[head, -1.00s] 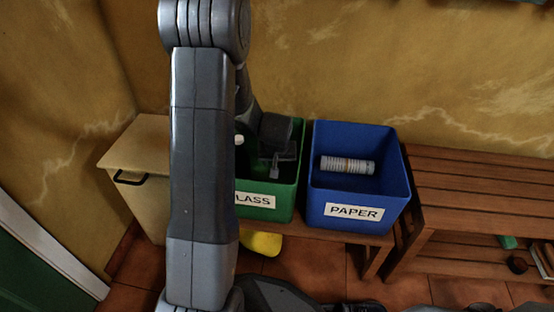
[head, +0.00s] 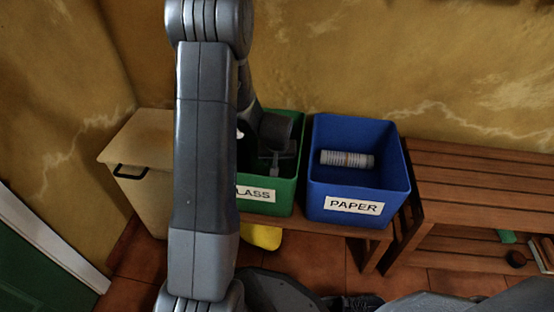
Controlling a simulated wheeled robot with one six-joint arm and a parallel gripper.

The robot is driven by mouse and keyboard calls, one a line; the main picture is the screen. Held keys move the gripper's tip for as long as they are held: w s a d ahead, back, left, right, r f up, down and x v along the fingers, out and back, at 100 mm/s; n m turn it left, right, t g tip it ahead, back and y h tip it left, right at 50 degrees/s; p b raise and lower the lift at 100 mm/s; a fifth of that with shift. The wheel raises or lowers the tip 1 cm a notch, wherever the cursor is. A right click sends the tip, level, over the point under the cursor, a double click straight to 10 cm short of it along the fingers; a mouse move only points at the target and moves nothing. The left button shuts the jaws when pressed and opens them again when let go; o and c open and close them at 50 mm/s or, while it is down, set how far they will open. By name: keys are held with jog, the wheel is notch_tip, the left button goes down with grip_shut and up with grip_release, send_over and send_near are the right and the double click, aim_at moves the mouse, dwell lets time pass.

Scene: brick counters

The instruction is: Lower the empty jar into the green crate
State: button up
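The green crate (head: 288,190) stands on a low wooden bench, with a label of which "LASS" shows. My arm covers its left part. My gripper (head: 281,160) is inside the crate's opening, in shadow, pointing down. Its fingers are too small and dark to tell whether they are open or shut. I cannot make out the empty jar; the gripper, arm and crate wall may hide it. A dark bottle-like shape with a white top (head: 240,134) shows at the arm's right edge, in the crate's left part.
A blue crate (head: 318,195) labelled PAPER stands close on the right, with a striped roll (head: 347,159) inside. A slatted bench (head: 480,190) is at right. A yellow object (head: 262,236) lies below the green crate.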

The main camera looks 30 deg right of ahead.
jog(key=o, duration=1.1)
jog(key=shift+o, duration=0.2)
jog(key=p+v, duration=0.5)
jog(key=v, duration=0.8)
jog(key=shift+r+p, duration=0.3)
jog(key=shift+r, duration=0.1)
jog(key=b+x, duration=0.5)
jog(key=x, duration=0.8)
jog(key=shift+f+b, duration=0.35)
jog(key=shift+f, duration=0.05)
jog(key=shift+r, duration=0.25)
